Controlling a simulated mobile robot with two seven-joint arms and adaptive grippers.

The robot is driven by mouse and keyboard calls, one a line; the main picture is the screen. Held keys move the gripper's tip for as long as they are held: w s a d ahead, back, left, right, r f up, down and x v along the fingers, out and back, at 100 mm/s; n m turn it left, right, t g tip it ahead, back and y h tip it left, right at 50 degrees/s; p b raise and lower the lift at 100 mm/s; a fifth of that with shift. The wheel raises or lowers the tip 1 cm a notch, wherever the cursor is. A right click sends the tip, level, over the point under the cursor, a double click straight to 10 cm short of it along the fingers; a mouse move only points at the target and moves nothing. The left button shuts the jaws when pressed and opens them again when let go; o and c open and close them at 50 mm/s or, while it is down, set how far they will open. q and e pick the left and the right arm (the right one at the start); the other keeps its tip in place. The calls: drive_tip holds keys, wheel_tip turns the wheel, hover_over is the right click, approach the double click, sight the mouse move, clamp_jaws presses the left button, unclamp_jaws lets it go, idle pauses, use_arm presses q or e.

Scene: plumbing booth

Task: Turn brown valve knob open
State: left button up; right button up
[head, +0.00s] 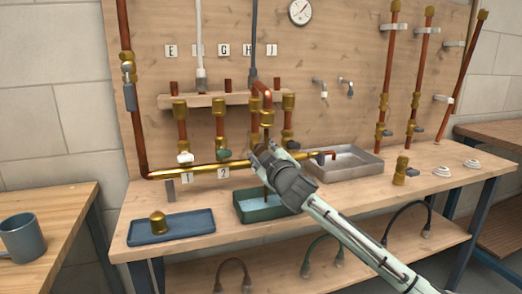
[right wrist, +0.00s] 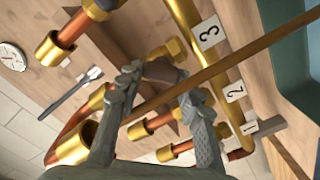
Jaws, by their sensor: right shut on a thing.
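The brown valve knob (right wrist: 163,69) shows in the right wrist view between my fingertips, beside a brass fitting on the brass pipe. My right gripper (right wrist: 157,82) is shut on it; in the head view the gripper (head: 262,153) reaches the pipework from the lower right and hides the knob. The brass pipe (head: 205,172) runs level along the board, with number labels (right wrist: 209,32) next to it. A thin brown rod or stream (right wrist: 235,64) crosses the wrist view in front of the fingers. My left gripper is not in view.
A white knob (head: 185,157) and a green knob (head: 224,155) sit left of my gripper. A green tray (head: 245,219) is below it, a blue tray (head: 160,238) to the left and a metal tray (head: 345,173) to the right. Loose brass fittings stand on the bench.

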drive_tip(key=n, duration=0.3)
drive_tip(key=shift+n, duration=0.4)
drive_tip(key=shift+a+f+n, duration=0.1)
drive_tip(key=shift+f+n, duration=0.05)
drive_tip(key=shift+n, duration=1.85)
drive_tip(key=o, duration=1.2)
drive_tip(key=shift+c, duration=0.2)
drive_tip(key=shift+s, duration=0.1)
drive_tip(key=v, duration=1.2)
